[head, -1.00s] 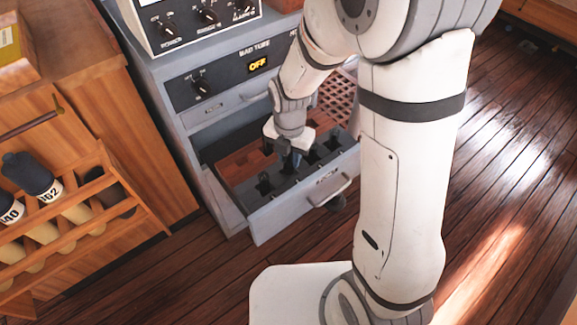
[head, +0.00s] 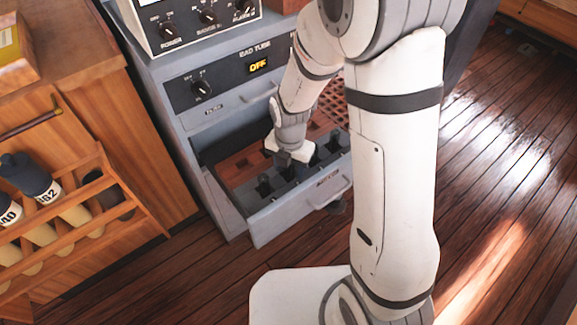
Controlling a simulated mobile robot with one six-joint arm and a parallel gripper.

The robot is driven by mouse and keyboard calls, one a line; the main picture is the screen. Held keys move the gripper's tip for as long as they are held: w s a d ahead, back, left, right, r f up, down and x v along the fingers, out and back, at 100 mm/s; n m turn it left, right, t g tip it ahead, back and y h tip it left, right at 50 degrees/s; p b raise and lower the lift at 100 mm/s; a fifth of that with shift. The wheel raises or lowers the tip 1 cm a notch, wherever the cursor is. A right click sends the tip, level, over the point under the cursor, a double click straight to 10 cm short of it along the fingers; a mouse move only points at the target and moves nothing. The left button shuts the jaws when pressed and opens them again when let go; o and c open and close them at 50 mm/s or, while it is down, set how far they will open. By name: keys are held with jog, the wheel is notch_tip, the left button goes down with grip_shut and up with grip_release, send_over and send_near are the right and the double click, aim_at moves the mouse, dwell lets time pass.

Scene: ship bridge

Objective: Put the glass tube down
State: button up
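My gripper (head: 291,155) is low over the open grey drawer (head: 300,211), near the row of dark slots along its front. Its fingers are small, dark and partly hidden by the white wrist, so I cannot tell whether they are open or shut. I cannot make out a clear glass tube. A small dark shape (head: 264,186) shows at the left end of the slot row, left of and in front of my gripper; I cannot tell whether it is a tube or an empty slot.
The grey cabinet (head: 165,75) carries a "BAD TUBE" panel with a lit "OFF" display (head: 258,66). A wooden rack (head: 110,215) with several capped, numbered cylinders stands at left. The plank floor (head: 500,190) at right is clear.

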notch_tip(320, 180, up, 12)
jog(key=shift+r+p, duration=0.2)
jog(key=shift+p, duration=0.95)
jog(key=s+d+r+m+t, duration=0.1)
jog(key=s+d+r+m, duration=0.3)
jog(key=m, duration=1.1)
jog(key=s+d+r+m+t, duration=0.1)
jog(key=s+d+r+m, duration=0.3)
jog(key=s+d+m, duration=0.4)
jog(key=m, duration=0.7)
jog(key=shift+r, duration=0.4)
